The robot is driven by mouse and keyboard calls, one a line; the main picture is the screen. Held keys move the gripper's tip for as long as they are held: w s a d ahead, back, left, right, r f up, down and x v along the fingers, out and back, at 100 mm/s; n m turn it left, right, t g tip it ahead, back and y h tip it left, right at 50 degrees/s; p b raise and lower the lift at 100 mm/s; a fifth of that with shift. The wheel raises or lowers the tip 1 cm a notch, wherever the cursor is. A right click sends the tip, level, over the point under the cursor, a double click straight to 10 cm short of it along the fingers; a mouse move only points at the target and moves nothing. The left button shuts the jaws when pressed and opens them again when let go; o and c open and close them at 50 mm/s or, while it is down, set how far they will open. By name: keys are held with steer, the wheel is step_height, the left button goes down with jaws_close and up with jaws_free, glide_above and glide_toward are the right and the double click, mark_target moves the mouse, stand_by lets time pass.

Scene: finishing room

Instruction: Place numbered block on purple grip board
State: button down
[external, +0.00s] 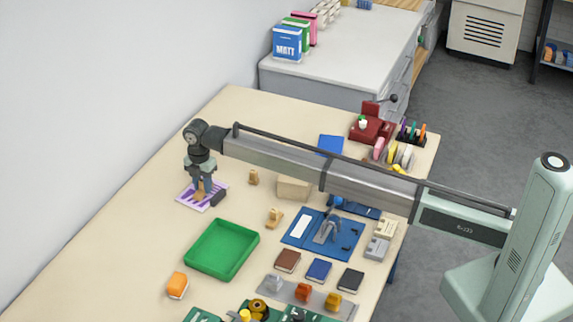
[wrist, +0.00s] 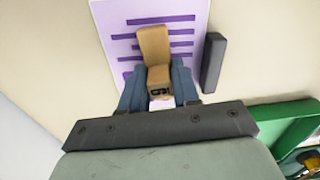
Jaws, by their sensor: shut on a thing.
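The purple grip board (external: 187,199) is a white sheet with purple stripes on the left side of the table. In the wrist view the board (wrist: 182,27) fills the upper middle. My gripper (external: 203,190) is over the board, fingers pointing down. In the wrist view my gripper (wrist: 160,85) is shut on the numbered block (wrist: 154,47), a tan wooden block with a dark mark on its near end. The block (external: 199,195) is over the board's striped area. I cannot tell whether it touches the board.
A dark grey bar (wrist: 213,62) lies at the board's right edge. A green tray (external: 222,249) stands nearby. Wooden pieces (external: 274,217) and a tan box (external: 293,188) stand to the right. A blue folder (external: 345,243) lies farther right.

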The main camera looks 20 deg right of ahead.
mark_target(202, 181)
steer(key=c, duration=0.8)
jaws_free()
step_height(202, 181, up, 12)
steer(key=shift+r, duration=0.15)
